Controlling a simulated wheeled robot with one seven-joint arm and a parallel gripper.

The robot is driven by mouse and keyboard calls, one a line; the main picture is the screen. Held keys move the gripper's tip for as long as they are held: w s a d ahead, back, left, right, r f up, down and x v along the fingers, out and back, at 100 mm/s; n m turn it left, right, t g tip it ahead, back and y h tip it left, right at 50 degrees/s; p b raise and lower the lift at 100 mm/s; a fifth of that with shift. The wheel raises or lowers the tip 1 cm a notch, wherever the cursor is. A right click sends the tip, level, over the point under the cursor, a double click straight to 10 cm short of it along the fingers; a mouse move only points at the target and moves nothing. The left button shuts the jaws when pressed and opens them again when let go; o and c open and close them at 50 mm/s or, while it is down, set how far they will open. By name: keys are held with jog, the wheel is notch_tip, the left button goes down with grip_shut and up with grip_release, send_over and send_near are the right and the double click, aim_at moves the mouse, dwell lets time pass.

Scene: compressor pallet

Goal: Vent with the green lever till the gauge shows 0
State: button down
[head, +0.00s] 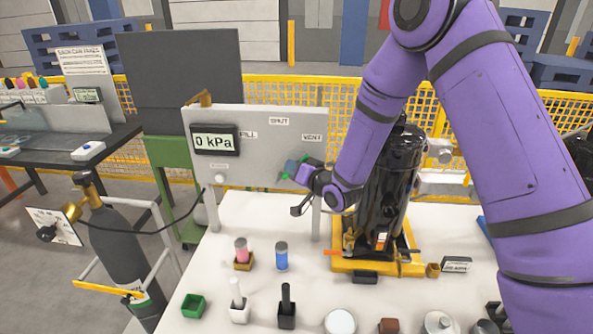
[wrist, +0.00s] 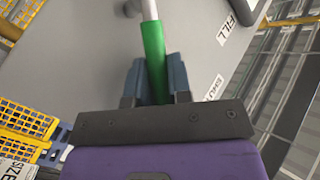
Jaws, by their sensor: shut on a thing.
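The gauge (head: 214,141) on the grey panel (head: 260,170) reads 0 kPa. In the wrist view the green lever (wrist: 153,48) is a green sleeve on a metal rod, running down between the two blue fingers. My gripper (wrist: 157,78) is shut on that sleeve. In the head view my gripper (head: 291,168) is at the panel's right part, just below the VENT label (head: 312,138). My gripper and arm mostly hide the lever there.
A black compressor (head: 392,185) stands on a yellow base right of the panel, behind my arm. The white table (head: 225,270) holds several small items in front. A gas cylinder (head: 125,250) stands at left, with a hose running toward the panel.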

aim_at(279, 178)
jog(key=a+n+g+h, duration=0.1)
jog(key=a+r+n+g+h, duration=0.1)
jog(key=shift+w+a+r+n, duration=0.15)
jog(key=shift+r+n, duration=0.15)
jog(key=shift+w+a+r+n+g+h, duration=0.15)
jog(key=shift+a+n+g+h, duration=0.4)
jog(key=shift+h, duration=0.3)
jog(key=shift+w+a+n+g+h, duration=0.1)
jog(key=shift+a+n+g+h, duration=0.2)
jog(key=shift+a+h, duration=0.45)
jog(key=shift+d, duration=0.1)
jog(key=c, duration=1.1)
grip_release()
jog(key=shift+o, duration=0.2)
jog(key=shift+r, duration=0.1)
jog(key=v, duration=1)
jog(key=shift+s+r, duration=0.2)
jog(key=shift+s, duration=0.1)
